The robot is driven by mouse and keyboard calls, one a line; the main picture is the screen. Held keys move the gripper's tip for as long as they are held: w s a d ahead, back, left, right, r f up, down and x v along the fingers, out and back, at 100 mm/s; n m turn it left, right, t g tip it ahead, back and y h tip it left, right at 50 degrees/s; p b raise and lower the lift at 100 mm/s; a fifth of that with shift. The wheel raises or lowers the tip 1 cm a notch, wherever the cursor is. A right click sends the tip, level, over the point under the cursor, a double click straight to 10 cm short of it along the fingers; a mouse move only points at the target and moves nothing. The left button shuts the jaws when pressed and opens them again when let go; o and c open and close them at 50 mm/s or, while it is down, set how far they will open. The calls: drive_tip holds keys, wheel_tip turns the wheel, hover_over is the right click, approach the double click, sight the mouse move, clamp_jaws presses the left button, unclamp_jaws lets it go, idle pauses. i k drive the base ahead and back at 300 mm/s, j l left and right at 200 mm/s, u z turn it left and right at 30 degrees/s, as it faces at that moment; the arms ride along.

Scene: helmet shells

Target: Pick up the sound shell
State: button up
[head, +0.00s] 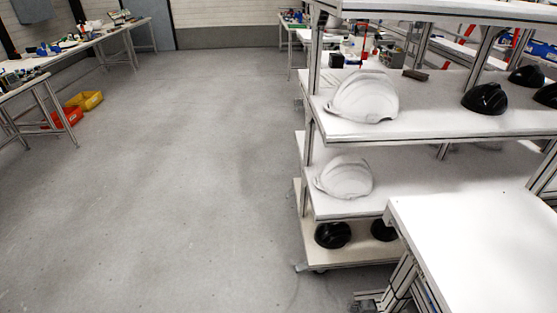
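A white helmet shell (363,97) sits on the left end of a rack's upper shelf (440,122). Another white shell (344,178) sits on the shelf below (420,190). A black shell (485,99) stands on the upper shelf to the right, with more black shells (526,76) behind it. On the bottom shelf are black shells (333,235), one partly hidden by a white table. I cannot tell from this view which shell is sound. My gripper is not in view.
The white table (490,240) stands at the lower right, in front of the rack. Workbenches with clutter (85,42) line the left, with a yellow bin (86,100) and a red bin (66,117) on the floor. The grey floor (190,170) is clear.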

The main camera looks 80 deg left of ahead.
sight(346, 178)
drive_tip(key=u, duration=1.8)
drive_tip(key=i+j, duration=0.85)
drive_tip(key=i+j+z, duration=0.15)
drive_tip(key=i+j, duration=1.55)
drive_tip(key=j, duration=0.2)
drive_tip(key=i+l+z, duration=0.05)
